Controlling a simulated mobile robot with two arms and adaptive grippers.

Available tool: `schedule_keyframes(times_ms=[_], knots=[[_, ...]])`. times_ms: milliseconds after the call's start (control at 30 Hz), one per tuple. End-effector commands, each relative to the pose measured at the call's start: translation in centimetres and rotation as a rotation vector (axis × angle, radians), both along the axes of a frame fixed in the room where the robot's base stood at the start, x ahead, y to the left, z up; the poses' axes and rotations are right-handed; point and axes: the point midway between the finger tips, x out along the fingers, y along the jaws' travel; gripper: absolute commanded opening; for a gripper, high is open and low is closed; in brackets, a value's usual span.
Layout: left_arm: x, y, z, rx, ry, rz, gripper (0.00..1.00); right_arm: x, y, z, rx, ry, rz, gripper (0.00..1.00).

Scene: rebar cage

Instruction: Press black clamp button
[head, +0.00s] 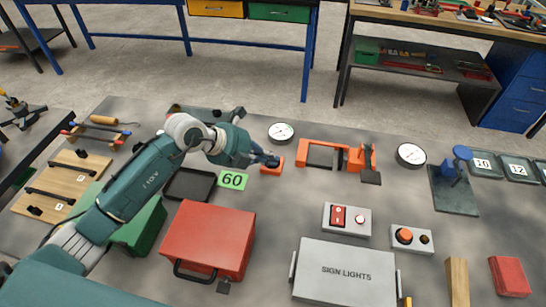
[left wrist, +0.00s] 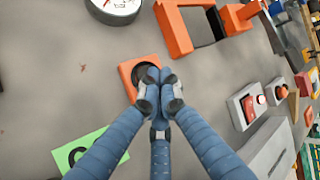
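A small orange block (head: 277,170) lies on the grey table, just right of the green "60" card. In the left wrist view this block (left wrist: 130,69) has a dark round button (left wrist: 140,71) on top, partly hidden by my fingers. My left gripper (head: 270,160) comes in from the left and is right over the block. In the left wrist view the fingertips of my left gripper (left wrist: 160,88) are bunched together over the button, with nothing seen between them. I cannot tell if they touch it. An orange clamp (head: 320,153) lies to the right. My right gripper is not in view.
A green "60" card (head: 233,180) lies left of the block and a round gauge (head: 281,132) behind it. Bare table lies between the block and these boxes.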

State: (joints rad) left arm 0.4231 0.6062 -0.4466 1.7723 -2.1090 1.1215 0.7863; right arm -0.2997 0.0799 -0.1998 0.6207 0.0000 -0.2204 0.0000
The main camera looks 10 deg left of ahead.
Motion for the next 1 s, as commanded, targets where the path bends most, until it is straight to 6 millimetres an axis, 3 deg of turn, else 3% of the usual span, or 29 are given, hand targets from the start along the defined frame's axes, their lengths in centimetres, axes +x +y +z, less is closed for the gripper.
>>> schedule_keyframes(times_ms=[167,700,1000], knots=[[-0.1,0.0,0.4,0.002,0.003,-0.001,0.00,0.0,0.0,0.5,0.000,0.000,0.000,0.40],[0.0,0.0,5.9,0.001,-0.002,-0.001,0.00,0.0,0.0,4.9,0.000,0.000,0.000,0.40],[0.0,0.0,6.0,0.000,-0.002,0.000,0.00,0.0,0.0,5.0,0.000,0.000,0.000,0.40]])
